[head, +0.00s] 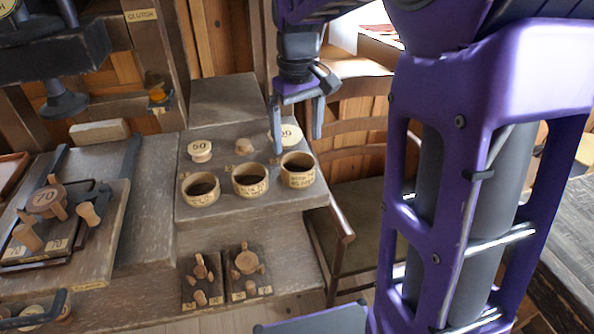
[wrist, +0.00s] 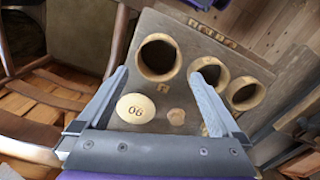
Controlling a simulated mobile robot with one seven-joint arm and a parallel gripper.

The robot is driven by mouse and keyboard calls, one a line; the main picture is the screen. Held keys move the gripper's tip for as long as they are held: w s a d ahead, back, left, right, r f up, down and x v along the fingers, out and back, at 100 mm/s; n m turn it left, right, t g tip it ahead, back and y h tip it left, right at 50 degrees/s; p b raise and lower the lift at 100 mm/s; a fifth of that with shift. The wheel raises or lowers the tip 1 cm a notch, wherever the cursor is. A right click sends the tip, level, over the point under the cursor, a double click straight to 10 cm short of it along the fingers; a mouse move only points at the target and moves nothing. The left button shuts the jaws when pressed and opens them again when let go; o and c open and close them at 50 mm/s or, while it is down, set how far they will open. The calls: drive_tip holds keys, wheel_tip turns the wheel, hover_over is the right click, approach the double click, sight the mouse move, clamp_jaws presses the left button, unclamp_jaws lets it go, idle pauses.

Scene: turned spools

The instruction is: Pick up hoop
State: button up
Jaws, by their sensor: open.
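Three pale wooden hoops stand in a row on the stepped wooden block: a right one (head: 298,181), a middle one (head: 251,191) and a left one (head: 201,200). Each has dark lettering on its wall and a dark opening. The pictures do not show which one is meant. My gripper (head: 296,143) is open and empty, pointing down behind the right hoop, around the numbered spool (head: 289,134) in the head view. In the wrist view my gripper (wrist: 159,75) has the right hoop (wrist: 149,76) beyond and between its fingertips; the middle hoop (wrist: 203,64) is partly hidden by a finger.
A spool marked 50 (head: 199,149) and a small wooden peg (head: 244,146) stand behind the hoops. Two dark plates with wooden pegs (head: 246,262) lie on the lower step. A chair (head: 345,225) stands close on the right. A board marked 70 (head: 47,199) is at left.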

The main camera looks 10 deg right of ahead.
sight(300, 164)
drive_tip(key=f+b, duration=0.1)
drive_tip(key=f, duration=0.7)
drive_tip(key=shift+s+d+b, duration=0.15)
drive_tip(key=shift+d+b, duration=0.05)
drive_tip(key=shift+b, duration=0.15)
drive_tip(key=c, duration=1)
drive_tip(key=shift+r, duration=0.1)
